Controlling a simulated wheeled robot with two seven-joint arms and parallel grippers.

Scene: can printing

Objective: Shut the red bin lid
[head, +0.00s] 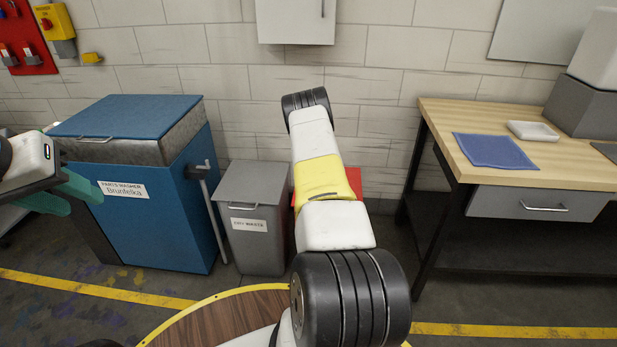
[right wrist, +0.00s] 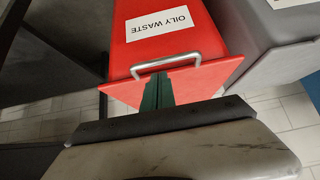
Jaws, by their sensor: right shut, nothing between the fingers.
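The red bin (right wrist: 205,30) shows in the right wrist view, upside down, with a white OILY WASTE label. Its red lid (right wrist: 205,82), with a metal handle (right wrist: 178,63), lies across the bin's top; I cannot tell whether it is fully down. My right gripper (right wrist: 157,90) is shut and empty, with its green fingertips over the lid just beside the handle; contact is unclear. In the head view my right arm hides most of the bin, leaving red slivers (head: 355,181). My left gripper (head: 72,195) is open and empty at the far left, away from the bin.
A grey bin (head: 253,215) stands left of the red one, and a blue parts washer (head: 145,215) beyond it. A wooden workbench (head: 455,135) with a blue cloth (head: 495,151) is at the right. A round wooden tabletop (head: 225,325) is in front.

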